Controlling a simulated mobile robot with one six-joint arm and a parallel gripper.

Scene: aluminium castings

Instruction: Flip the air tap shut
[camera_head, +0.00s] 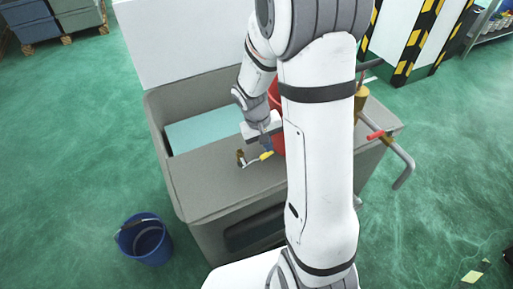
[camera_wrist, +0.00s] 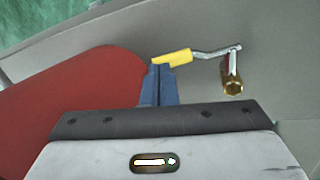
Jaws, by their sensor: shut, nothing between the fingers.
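The air tap has a brass body (camera_wrist: 232,86) and a bent metal lever with a yellow grip (camera_wrist: 174,58). In the head view the tap (camera_head: 241,157) sits on the grey top of the tank, its yellow grip (camera_head: 266,156) pointing right. My gripper (camera_wrist: 160,68) is shut and empty, its blue fingertips at the left part of the yellow grip. They overlap its lower edge in the wrist view; I cannot tell whether they touch. In the head view my gripper (camera_head: 267,146) is just above the grip, and my arm hides part of the tank top.
A red rounded object (camera_wrist: 88,105) stands close beside my fingers; my arm mostly hides it in the head view. A pipe with a red handle (camera_head: 376,135) and a brass fitting (camera_head: 361,101) is at the tank's right. A blue bucket (camera_head: 146,240) stands on the floor.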

